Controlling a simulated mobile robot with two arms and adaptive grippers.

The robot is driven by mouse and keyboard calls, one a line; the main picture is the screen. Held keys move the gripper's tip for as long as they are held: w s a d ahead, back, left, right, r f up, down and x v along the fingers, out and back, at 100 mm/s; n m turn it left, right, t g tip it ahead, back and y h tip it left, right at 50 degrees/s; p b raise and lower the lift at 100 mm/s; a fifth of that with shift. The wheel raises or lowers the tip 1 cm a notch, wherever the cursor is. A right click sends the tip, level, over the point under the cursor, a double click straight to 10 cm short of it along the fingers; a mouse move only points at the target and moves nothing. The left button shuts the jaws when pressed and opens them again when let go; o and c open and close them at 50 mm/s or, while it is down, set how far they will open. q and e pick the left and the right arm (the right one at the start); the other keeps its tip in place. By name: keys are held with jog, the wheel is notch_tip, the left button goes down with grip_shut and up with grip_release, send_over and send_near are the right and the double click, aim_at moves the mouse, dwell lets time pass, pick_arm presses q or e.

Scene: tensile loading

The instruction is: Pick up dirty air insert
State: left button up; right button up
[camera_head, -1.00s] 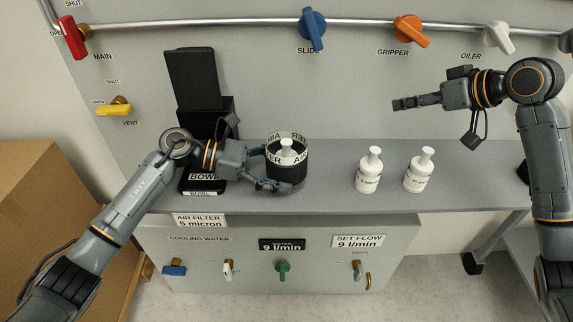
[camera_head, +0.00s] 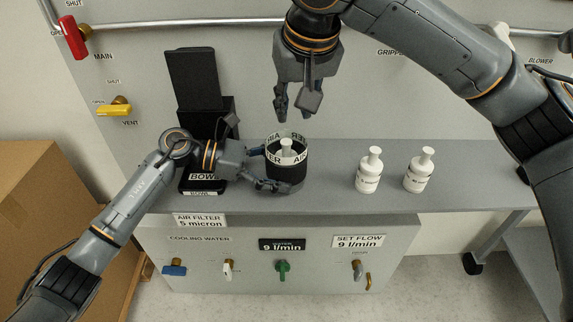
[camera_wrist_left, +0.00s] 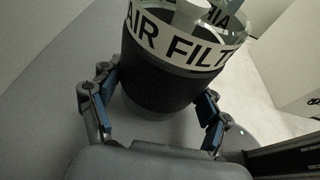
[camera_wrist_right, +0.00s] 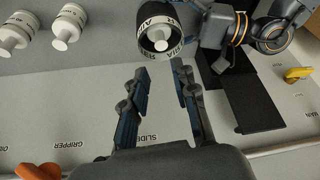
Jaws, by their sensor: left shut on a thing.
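The air filter bowl (camera_head: 287,172) is a black cup with a white lettered band, standing on the grey shelf. A white insert (camera_head: 287,147) stands upright inside it; its top also shows in the right wrist view (camera_wrist_right: 161,42). My left gripper (camera_head: 276,187) is shut on the bowl, its fingers on both sides of the black body in the left wrist view (camera_wrist_left: 160,100). My right gripper (camera_head: 281,118) points down above the bowl. Its fingers (camera_wrist_right: 160,70) are apart and empty, with the bowl beyond their tips.
Two white bottle-shaped inserts (camera_head: 369,171) (camera_head: 419,170) stand on the shelf (camera_head: 330,195) to the right. A black filter holder (camera_head: 195,90) is behind my left arm. Valves line the panel, including a red handle (camera_head: 73,37) and a yellow one (camera_head: 114,110).

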aim_at(287, 142)
jog(key=x, duration=1)
jog(key=shift+a+f, duration=0.1)
jog(key=shift+f, duration=0.2)
grip_shut()
